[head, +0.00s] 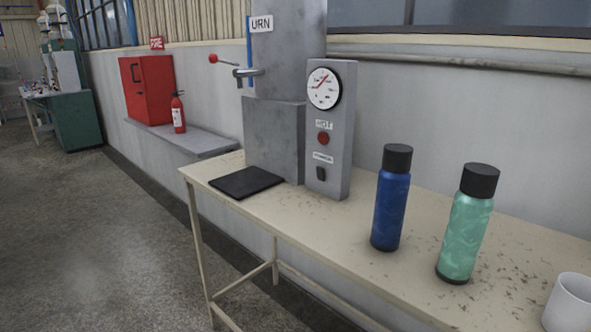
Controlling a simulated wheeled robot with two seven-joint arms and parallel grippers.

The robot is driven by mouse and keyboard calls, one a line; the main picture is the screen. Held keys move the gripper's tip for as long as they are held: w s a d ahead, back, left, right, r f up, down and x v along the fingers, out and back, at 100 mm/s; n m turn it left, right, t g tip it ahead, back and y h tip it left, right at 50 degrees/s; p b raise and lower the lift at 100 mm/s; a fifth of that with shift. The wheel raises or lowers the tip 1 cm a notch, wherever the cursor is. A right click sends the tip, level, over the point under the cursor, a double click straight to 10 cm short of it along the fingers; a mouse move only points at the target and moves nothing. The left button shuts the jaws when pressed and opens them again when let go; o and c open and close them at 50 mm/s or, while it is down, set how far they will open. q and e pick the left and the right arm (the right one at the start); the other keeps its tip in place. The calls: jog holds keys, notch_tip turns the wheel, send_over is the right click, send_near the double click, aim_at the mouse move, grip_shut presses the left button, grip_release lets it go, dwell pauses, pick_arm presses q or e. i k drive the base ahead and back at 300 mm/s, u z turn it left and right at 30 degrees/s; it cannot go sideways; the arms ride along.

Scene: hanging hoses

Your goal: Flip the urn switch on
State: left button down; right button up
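The urn (274,140) is a grey metal block standing at the left end of a beige table, with a label reading URN (261,24) near its top. A tap with a red-knobbed lever (228,63) sticks out on its left side. On its right a grey panel (343,135) carries a round white gauge (324,88), a dull red lamp (323,138) under a HOT label, and a small black switch (321,173) below another label. The switch position is too small to tell. Neither of my grippers is in view.
A black mat (247,182) lies below the tap. A blue bottle (391,200), a green bottle (467,225) and a white mug (568,305) stand to the right on the table (330,230). The tabletop in front of the panel is clear. A wall stands behind.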

aim_at(320, 171)
jog(key=u, duration=0.05)
jog(key=i, duration=0.5)
jog(key=z, duration=0.75)
